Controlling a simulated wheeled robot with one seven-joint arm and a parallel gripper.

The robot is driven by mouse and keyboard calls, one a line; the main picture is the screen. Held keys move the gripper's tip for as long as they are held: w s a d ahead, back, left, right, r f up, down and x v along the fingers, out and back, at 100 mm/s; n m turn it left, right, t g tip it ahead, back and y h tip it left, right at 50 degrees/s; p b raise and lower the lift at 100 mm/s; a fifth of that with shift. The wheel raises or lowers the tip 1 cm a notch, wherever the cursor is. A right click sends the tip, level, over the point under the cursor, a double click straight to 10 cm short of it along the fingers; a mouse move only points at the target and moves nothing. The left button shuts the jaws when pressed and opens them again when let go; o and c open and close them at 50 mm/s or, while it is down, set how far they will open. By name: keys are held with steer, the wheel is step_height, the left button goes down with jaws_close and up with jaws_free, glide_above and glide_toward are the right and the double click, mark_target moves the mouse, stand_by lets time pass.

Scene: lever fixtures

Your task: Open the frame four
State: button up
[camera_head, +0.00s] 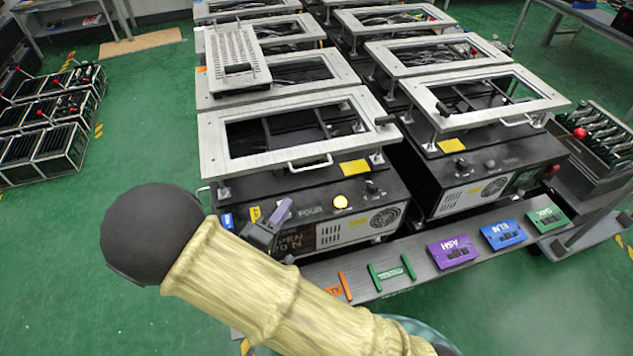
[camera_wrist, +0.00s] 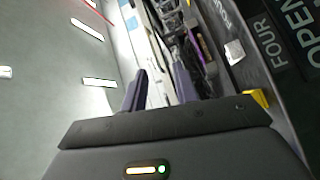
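Frame four is a flat pale metal rectangular frame (camera_head: 222,150) on top of the black fixture (camera_head: 357,188) marked FOUR, in the head view. It lies level above the box, with a bar handle (camera_head: 310,164) on its front edge. My gripper (camera_head: 270,222) is in front of the fixture's left front corner, below the frame, and partly covers the front panel. In the wrist view my gripper (camera_wrist: 160,80) has its two dark fingers apart, with a gap between them. A pale metal strip shows beyond the fingers; I cannot tell whether they touch anything.
A similar framed fixture (camera_head: 480,183) stands close on the right, with more behind. Along the front shelf (camera_head: 400,283) lie purple (camera_head: 453,251), blue (camera_head: 503,234) and green (camera_head: 547,219) blocks. Green floor (camera_head: 90,240) is open on the left.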

mark_target(317, 167)
steer(key=shift+s+a+f+n+t+h, duration=0.1)
steer(key=shift+s+a+n+t+h, duration=0.15)
steer(key=shift+s, duration=0.4)
steer(key=shift+s+a+f+n+t+h, duration=0.15)
steer(key=shift+s+t+h, duration=0.15)
steer(key=shift+s, duration=0.3)
steer(key=shift+d, duration=0.15)
steer(key=x, duration=1.7)
steer(key=shift+w+d+p, duration=0.1)
steer(key=shift+w+p, duration=0.15)
steer(key=shift+p, duration=0.05)
steer(key=shift+r, duration=0.1)
jaws_close()
